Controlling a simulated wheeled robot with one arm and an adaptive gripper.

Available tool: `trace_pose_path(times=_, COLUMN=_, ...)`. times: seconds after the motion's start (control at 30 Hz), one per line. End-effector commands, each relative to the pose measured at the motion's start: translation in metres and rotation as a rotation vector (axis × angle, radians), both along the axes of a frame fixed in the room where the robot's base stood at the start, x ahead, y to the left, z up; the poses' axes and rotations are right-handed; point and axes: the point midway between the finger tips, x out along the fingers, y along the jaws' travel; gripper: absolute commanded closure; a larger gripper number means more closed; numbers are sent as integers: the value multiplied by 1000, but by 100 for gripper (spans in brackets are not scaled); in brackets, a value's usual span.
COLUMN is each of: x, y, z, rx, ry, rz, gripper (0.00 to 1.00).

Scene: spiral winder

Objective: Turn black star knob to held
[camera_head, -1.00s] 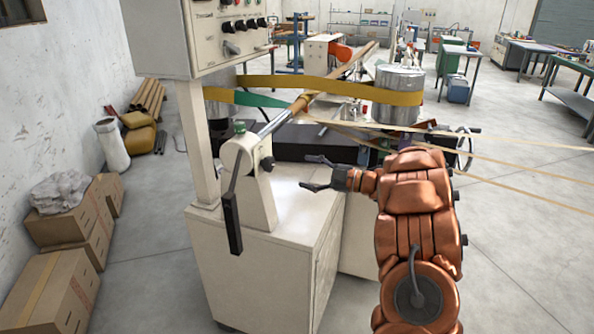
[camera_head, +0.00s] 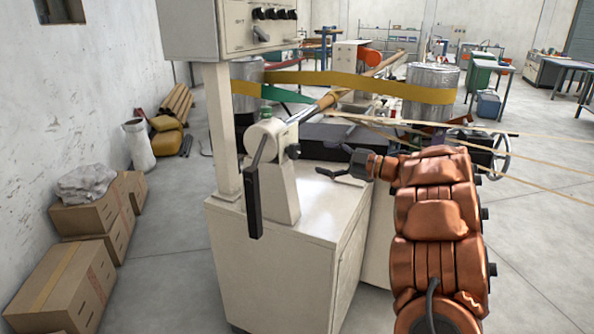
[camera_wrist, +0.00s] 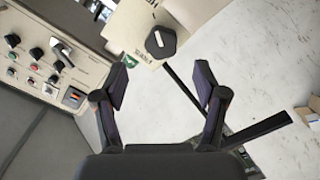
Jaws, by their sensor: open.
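The black star knob (camera_head: 293,151) sits on the side of the cream machine head, below the winding shaft. In the wrist view the black knob (camera_wrist: 161,42) shows from nearer, at the upper middle, beyond and between the fingertips. My gripper (camera_head: 328,160) is to the right of the knob in the head view, apart from it, with its fingers pointing left toward the machine head. In the wrist view my gripper (camera_wrist: 162,80) is open, with nothing between the fingers. The knob's turn position cannot be read.
A lever with a long black handle (camera_head: 253,202) hangs in front of the machine head; the handle (camera_wrist: 262,128) also crosses the lower right in the wrist view. A control panel (camera_head: 240,22) stands above left. Yellow and green belts (camera_head: 360,84) run behind. Cardboard boxes (camera_head: 68,285) are at left.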

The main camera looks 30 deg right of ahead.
Motion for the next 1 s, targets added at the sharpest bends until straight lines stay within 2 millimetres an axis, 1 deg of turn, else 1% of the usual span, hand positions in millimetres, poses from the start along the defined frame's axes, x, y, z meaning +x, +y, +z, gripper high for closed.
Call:
trace_pose_path(times=0.03, x=3, y=5, z=-8, rx=0, ry=-1, rz=2, gripper=29)
trace_pose_path(times=0.2, x=8, y=13, z=-1, rx=19, ry=7, rz=3, gripper=29)
trace_pose_path(times=0.37, x=11, y=17, z=4, rx=29, ry=10, rz=3, gripper=29)
trace_pose_path(times=0.47, x=15, y=20, z=6, rx=31, ry=11, rz=5, gripper=29)
trace_pose_path(times=0.57, x=25, y=26, z=6, rx=31, ry=11, rz=3, gripper=29)
trace_pose_path(times=0.8, x=55, y=45, z=6, rx=32, ry=11, rz=5, gripper=29)
trace_pose_path(times=1.0, x=72, y=54, z=6, rx=30, ry=12, rz=1, gripper=29)
